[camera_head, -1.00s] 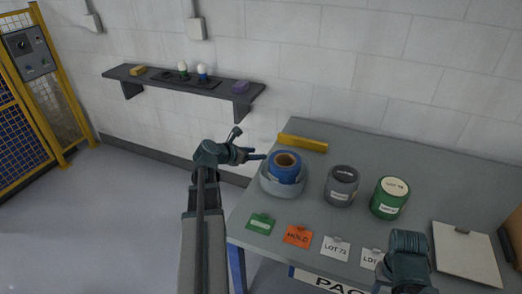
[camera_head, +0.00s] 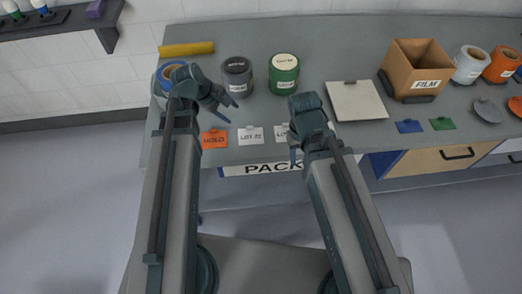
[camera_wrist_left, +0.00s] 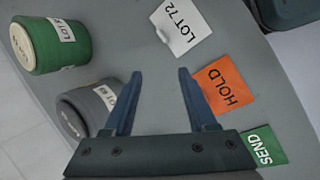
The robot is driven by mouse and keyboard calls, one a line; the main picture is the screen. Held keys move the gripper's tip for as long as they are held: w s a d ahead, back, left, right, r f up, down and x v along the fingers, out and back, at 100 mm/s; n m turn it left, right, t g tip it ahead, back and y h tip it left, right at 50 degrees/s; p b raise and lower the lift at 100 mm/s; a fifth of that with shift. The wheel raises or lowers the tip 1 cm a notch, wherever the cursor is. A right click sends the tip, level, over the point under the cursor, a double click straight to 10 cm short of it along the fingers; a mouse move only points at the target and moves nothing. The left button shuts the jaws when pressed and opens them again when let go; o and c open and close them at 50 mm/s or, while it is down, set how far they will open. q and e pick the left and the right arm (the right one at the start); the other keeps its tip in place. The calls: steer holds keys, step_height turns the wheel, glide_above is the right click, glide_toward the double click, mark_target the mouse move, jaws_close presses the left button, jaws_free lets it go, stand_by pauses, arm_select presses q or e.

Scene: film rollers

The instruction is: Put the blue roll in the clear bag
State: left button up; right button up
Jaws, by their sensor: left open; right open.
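The blue roll (camera_head: 161,84) stands at the left end of the table, in a grey round holder, partly hidden behind my left arm. My left gripper (camera_head: 227,109) is open and empty, to the right of the roll, above the table near the dark grey LOT roll (camera_head: 237,76). In the left wrist view its open fingers (camera_wrist_left: 160,78) have only bare tabletop between them. My right gripper (camera_head: 309,142) is open over the table's front edge, near the LOT cards. I cannot make out a clear bag in these views.
A green roll (camera_head: 284,74) stands beside the grey one. An orange HOLD card (camera_head: 214,139), a LOT 72 card (camera_head: 250,135) and a green SEND card (camera_wrist_left: 263,145) lie along the front. A pale board (camera_head: 356,101) and a FILM box (camera_head: 415,68) are further right.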

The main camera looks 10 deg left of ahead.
arm_select(q)
steer(key=s+d+m, duration=0.2)
steer(key=s+d+f+m+g+y, duration=0.1)
steer(key=d+m, duration=0.2)
steer(key=s+d+m+g, duration=0.1)
steer(key=s+d+m, duration=0.1)
steer(key=shift+s+d+f+m+y, duration=0.3)
steer(key=shift+s+f, duration=0.05)
steer(key=shift+f, duration=0.05)
steer(key=s+d+m+g+y, duration=0.1)
steer(key=s+d+m+y, duration=0.2)
steer(key=s+d+m, duration=0.2)
steer(key=s+m, duration=0.2)
steer(key=m, duration=0.2)
steer(key=shift+f+m+g+y, duration=0.2)
steer(key=shift+m+g+y, duration=0.2)
steer(key=shift+s, duration=0.1)
steer(key=shift+c, duration=0.6)
